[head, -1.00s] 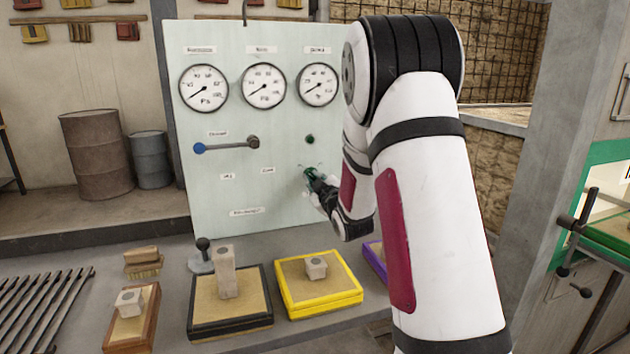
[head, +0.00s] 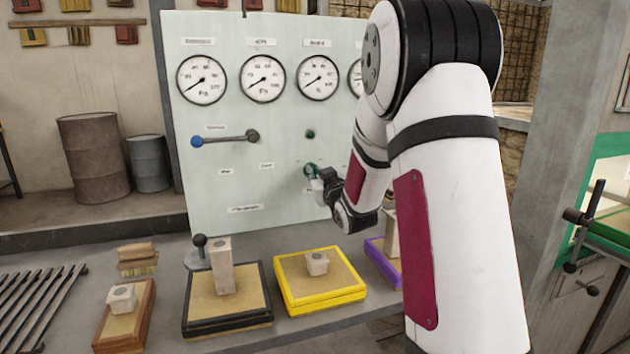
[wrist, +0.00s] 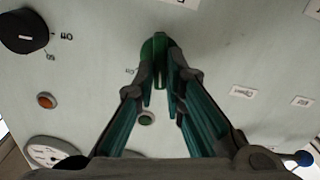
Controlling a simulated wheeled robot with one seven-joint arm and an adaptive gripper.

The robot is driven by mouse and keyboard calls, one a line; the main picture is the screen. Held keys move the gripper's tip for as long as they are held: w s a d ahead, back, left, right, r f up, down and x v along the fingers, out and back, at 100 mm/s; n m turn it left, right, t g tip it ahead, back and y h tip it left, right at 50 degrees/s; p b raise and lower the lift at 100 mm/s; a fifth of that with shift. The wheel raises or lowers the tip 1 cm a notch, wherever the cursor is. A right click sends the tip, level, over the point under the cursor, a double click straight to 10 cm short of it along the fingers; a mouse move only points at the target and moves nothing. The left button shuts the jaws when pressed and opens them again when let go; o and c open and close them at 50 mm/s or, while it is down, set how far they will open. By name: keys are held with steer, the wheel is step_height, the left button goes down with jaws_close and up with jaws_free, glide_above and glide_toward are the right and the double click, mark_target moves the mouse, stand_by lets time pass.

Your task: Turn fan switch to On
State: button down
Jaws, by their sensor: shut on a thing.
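The light green control panel (head: 230,190) stands upright at the back of the bench. A green rotary knob (head: 309,169) sits low on it, and it also shows in the wrist view (wrist: 160,46). My gripper (head: 318,179) reaches the panel from the right. In the wrist view its fingers (wrist: 160,80) are closed on the green knob from both sides. The fingers cover part of the knob. The small labels around it are too blurred to read, so I cannot tell which one it points to.
A small green round part (head: 310,134) is above the knob. A blue-ended lever (head: 225,139) and several gauges (head: 263,79) are on the panel. The wrist view shows a black dial (wrist: 24,31) and an orange button (wrist: 46,100). Yellow (head: 320,301) and black-edged (head: 228,318) trays lie below.

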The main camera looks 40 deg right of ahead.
steer(key=m, duration=0.7)
steer(key=m+b, duration=0.1)
steer(key=m, duration=0.3)
steer(key=shift+d+f, duration=0.1)
steer(key=shift+d, duration=0.15)
steer(key=shift+m, duration=0.3)
steer(key=c, duration=1.7)
jaws_free()
steer(key=shift+o, duration=0.2)
steer(key=shift+s, duration=0.1)
steer(key=v, duration=1.2)
steer(key=shift+a, duration=0.1)
